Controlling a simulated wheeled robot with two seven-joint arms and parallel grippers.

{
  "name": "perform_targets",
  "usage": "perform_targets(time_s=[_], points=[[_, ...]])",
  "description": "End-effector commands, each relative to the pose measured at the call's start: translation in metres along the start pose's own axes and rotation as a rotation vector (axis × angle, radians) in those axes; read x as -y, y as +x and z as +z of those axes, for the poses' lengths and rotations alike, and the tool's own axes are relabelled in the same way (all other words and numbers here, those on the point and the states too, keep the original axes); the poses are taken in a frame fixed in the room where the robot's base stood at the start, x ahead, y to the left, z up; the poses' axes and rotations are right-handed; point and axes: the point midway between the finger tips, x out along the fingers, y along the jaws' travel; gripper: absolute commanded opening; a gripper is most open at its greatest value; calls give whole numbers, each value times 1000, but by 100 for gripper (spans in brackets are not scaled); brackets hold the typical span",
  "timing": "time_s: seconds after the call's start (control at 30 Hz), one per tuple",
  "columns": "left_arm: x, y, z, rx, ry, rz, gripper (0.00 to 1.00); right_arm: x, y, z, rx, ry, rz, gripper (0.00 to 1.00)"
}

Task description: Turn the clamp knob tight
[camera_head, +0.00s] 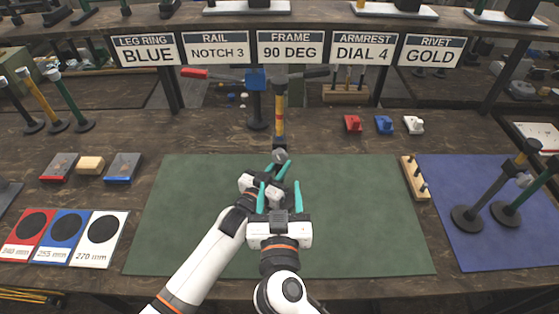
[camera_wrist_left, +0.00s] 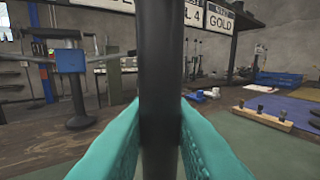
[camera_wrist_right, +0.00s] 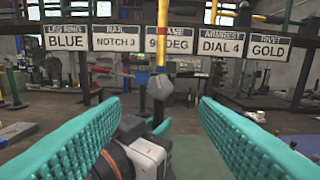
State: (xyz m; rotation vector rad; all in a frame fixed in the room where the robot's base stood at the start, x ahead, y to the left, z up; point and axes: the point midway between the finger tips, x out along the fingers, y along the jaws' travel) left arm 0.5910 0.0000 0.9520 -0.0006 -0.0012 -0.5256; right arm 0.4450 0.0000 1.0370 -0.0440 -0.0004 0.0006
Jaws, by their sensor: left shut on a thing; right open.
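My left gripper (camera_head: 281,169) is shut on a dark upright tube; the left wrist view shows this tube (camera_wrist_left: 160,90) between its fingers. In the head view a pole (camera_head: 280,115) with a yellow section and red marks rises just beyond that gripper. A rounded grey piece (camera_head: 279,156) sits at its lower end and looks like the clamp knob, though I cannot be sure. It also shows in the right wrist view (camera_wrist_right: 161,87), ahead of and apart from the fingers. My right gripper (camera_head: 280,184) is open and empty, nearer the front edge.
A blue block on a black stand (camera_head: 257,82) carries a crossbar with a red end behind the pole. A green mat (camera_head: 360,220) lies below my arms. Poles on round bases stand on the blue mat (camera_head: 490,250). A pegged wooden block (camera_head: 413,178) lies right.

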Motion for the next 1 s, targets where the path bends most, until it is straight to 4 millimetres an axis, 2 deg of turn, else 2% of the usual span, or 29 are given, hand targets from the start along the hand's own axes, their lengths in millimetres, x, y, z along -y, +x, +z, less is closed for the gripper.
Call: perform_targets(time_s=[0.03,0.2,0.4,0.6,0.87,1.0], points=[[0,0,1,3,0,0,0,0,12,1,5,-3,-2,55],[0,0,1,3,0,0,0,0,47,1,4,-3,-1,55],[0,0,1,3,0,0,0,0,76,0,2,-4,-1,55],[0,0,1,3,0,0,0,0,88,0,0,-2,0,55],[0,0,1,3,0,0,0,0,88,0,-1,-2,0,55],[0,0,1,3,0,0,0,0,88,0,-1,-2,0,32]])
